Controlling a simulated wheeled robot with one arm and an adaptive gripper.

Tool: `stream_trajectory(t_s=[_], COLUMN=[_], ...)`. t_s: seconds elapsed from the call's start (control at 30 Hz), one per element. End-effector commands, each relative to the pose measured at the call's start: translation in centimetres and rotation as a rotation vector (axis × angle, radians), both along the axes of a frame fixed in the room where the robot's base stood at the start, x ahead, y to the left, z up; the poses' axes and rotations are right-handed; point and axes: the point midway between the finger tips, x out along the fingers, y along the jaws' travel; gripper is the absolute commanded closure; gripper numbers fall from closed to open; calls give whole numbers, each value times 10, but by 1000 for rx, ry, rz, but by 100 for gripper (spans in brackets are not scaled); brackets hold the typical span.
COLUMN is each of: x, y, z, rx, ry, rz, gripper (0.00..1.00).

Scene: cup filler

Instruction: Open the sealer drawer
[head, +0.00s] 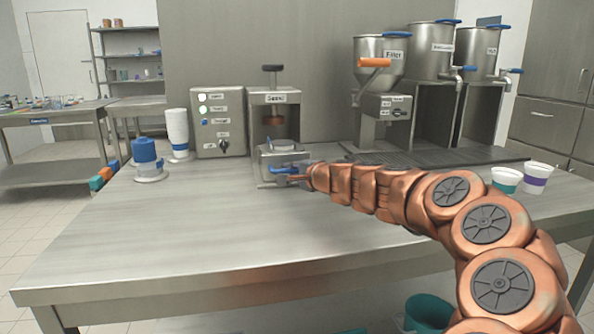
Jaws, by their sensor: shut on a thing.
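The sealer (290,97) is a grey metal machine with a black knob on top, standing at the back of the table. Its drawer (268,163) sticks out at the front, with a round holder (280,145) on top. The drawer has a blue handle (279,171) on its front. My gripper (291,175) is at the handle, coming from the right, and is shut on it. The fingertips are small and partly hidden against the handle.
A control box (218,110) stands left of the sealer, with white cups (177,130) and a blue stack (145,155) farther left. The filler (378,65) and steel tanks stand right. Two cups (537,178) (506,180) stand at the right edge. The table's front (200,225) is clear.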

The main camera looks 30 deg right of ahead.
Motion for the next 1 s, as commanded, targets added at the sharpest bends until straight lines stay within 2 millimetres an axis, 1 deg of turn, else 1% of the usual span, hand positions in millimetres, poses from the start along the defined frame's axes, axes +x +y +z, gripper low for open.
stream_trajectory(t_s=[0.1,0.37,0.4,0.63,0.67,1.0], x=[0,0,0,-1,-1,-3], y=[3,3,3,2,2,1], z=[-1,-1,-1,0,0,0], rx=[1,1,1,1,1,1], ry=[2,2,2,1,1,0], rz=[6,5,5,3,3,1], gripper=[100,100,86,62,61,61])
